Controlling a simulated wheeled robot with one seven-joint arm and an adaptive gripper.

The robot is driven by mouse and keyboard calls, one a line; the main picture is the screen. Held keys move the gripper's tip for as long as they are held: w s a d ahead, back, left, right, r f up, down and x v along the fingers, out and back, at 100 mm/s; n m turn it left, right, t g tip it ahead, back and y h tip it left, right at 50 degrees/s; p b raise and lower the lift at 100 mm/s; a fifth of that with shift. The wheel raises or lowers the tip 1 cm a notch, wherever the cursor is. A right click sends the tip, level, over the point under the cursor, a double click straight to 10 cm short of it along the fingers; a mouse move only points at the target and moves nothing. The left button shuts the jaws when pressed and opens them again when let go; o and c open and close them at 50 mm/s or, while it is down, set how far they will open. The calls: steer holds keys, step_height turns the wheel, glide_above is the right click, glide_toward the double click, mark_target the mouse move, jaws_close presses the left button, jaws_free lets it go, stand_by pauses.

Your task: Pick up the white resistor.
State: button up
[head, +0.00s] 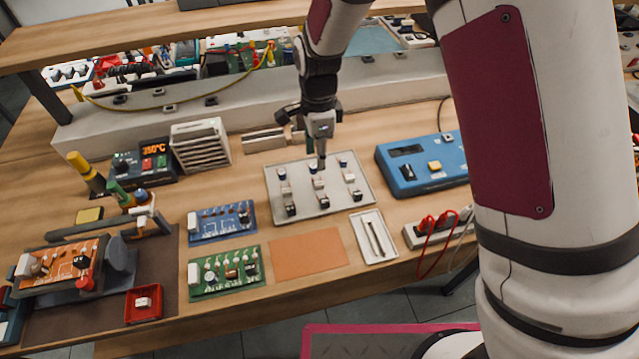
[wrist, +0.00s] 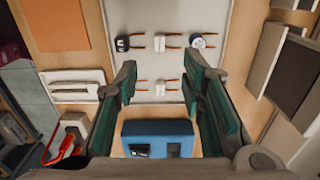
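Several small parts with orange leads lie in rows on a grey metal tray (head: 300,205). In the wrist view, a white block-shaped part (wrist: 160,87) lies on the tray, seen between my fingers; a similar white part (wrist: 159,43) lies farther up. These look like white resistors; I cannot tell which one the task means. A dark part (wrist: 122,43) and a round dark-and-white part (wrist: 197,42) flank the upper one. My gripper (wrist: 158,85) is open and empty, above the tray and apart from the parts. My fingers hide parts of the lower row.
A blue meter box (head: 425,163) stands right of the tray, a white grilled box (head: 200,146) to its left. Green (head: 225,272) and blue (head: 221,221) circuit boards, an orange mat (head: 308,254) and a small white tray (head: 373,238) lie nearer the front.

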mark_target(319, 183)
step_height(319, 183, down, 10)
steer(key=shift+d+f+p, duration=0.1)
steer(key=shift+f+p, duration=0.15)
steer(key=shift+p, duration=0.35)
jaws_close()
